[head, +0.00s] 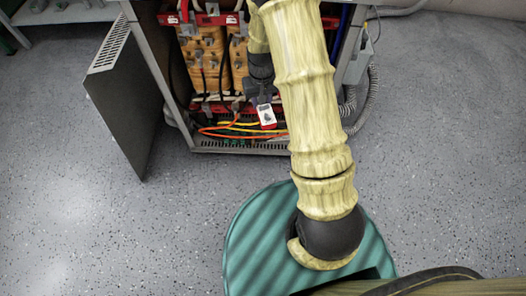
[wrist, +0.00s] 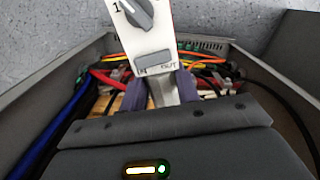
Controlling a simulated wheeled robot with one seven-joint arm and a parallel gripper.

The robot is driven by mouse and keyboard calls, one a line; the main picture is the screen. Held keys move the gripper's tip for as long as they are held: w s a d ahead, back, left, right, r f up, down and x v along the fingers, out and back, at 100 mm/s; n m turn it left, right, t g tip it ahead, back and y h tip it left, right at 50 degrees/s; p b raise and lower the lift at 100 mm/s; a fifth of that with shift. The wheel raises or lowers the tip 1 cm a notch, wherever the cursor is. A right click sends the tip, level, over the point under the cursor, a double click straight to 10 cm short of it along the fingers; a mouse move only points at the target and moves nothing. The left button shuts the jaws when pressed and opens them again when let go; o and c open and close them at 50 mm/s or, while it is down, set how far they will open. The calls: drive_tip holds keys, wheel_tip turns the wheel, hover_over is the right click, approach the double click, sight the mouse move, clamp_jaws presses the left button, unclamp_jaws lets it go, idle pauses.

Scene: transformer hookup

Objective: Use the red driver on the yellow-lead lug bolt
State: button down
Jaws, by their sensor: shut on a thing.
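My gripper (wrist: 161,90) is shut on the red driver (wrist: 152,40), a tool with a pale face, a dark dial marked 1 and a grey button. In the head view the driver (head: 266,114) shows a white face with red at its lower end. My gripper (head: 264,101) is inside the open cabinet, near its lower front. Yellow and orange leads (head: 228,128) run along the cabinet floor beside the driver. They also show beyond the driver in the wrist view (wrist: 203,60). I cannot make out the yellow-lead lug bolt. The driver's working tip is hidden.
The grey cabinet (head: 245,146) holds wooden-coloured transformer coils (head: 208,62) with red bars and several cables. Its door (head: 127,95) stands open at the left. A grey corrugated hose (head: 363,105) is at the right.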

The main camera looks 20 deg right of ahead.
drive_tip(key=s+f+m+b, duration=0.1)
drive_tip(key=s+f+b, duration=0.2)
drive_tip(key=f+b, duration=0.4)
drive_tip(key=s+a+f+m+b, duration=0.1)
drive_tip(key=s+f+b, duration=0.3)
drive_tip(key=f, duration=1.1)
drive_tip(key=m+b, duration=0.1)
drive_tip(key=b, duration=0.2)
drive_tip(key=shift+a+f+m, duration=0.25)
drive_tip(key=shift+m, duration=0.05)
drive_tip(key=shift+s+r, duration=0.15)
drive_tip(key=shift+w+d+p, duration=0.25)
drive_tip(key=shift+w+p, duration=0.1)
drive_tip(key=shift+w, duration=0.5)
drive_tip(key=shift+w+d+p, duration=0.3)
drive_tip(key=shift+w+p, duration=0.1)
drive_tip(key=shift+w, duration=0.4)
drive_tip(key=shift+w+d+p, duration=0.25)
drive_tip(key=shift+w+p, duration=0.1)
drive_tip(key=shift+w, duration=0.5)
drive_tip(key=shift+p, duration=0.3)
drive_tip(key=shift+w+d, duration=0.2)
drive_tip(key=shift+w, duration=0.6)
